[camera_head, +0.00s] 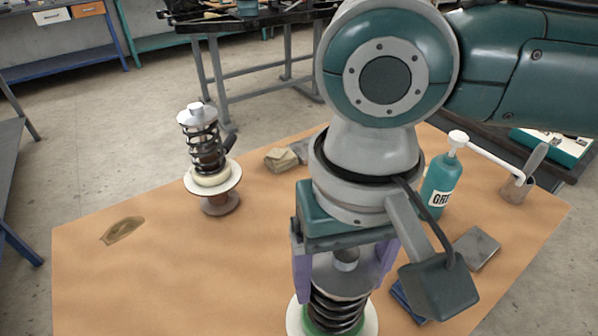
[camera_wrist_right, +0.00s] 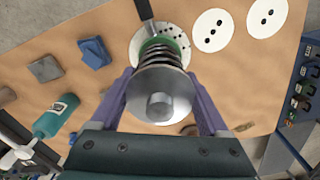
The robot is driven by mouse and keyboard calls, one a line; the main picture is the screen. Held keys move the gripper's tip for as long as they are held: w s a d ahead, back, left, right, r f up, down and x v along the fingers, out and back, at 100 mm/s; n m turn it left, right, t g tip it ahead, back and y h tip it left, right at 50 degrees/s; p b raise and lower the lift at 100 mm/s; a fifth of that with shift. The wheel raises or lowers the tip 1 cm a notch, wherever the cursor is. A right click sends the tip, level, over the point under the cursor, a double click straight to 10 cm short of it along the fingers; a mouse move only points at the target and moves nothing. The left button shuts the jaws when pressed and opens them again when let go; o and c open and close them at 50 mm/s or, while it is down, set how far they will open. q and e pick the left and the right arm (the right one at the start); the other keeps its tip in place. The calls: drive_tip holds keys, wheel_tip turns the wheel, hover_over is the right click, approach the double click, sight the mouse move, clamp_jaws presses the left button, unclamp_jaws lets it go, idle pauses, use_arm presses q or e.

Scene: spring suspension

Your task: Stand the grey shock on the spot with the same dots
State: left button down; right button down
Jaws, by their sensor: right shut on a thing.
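My right gripper (camera_head: 345,268) is shut on the upper part of a shock with a grey cap (camera_wrist_right: 158,95), a black coil spring (camera_head: 337,308) and a green collar (camera_wrist_right: 163,44). A white dotted plate (camera_wrist_right: 180,28) surrounds its lower end. The shock looks roughly upright; its base is hidden, so I cannot tell whether it touches the table. Two white spots with black dots, one nearer (camera_wrist_right: 212,30) and one farther right (camera_wrist_right: 267,17), lie flat in the right wrist view. A second shock (camera_head: 207,150) with a cream collar stands at the left. My left gripper is not in view.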

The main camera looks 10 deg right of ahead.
drive_tip(key=shift+w+f, duration=0.1)
drive_tip(key=shift+f, duration=0.2)
unclamp_jaws()
drive_tip(key=shift+f, duration=0.15)
wheel_tip(320, 180, up, 12)
drive_tip(key=shift+r+p, duration=0.15)
drive_tip(key=shift+p, duration=0.55)
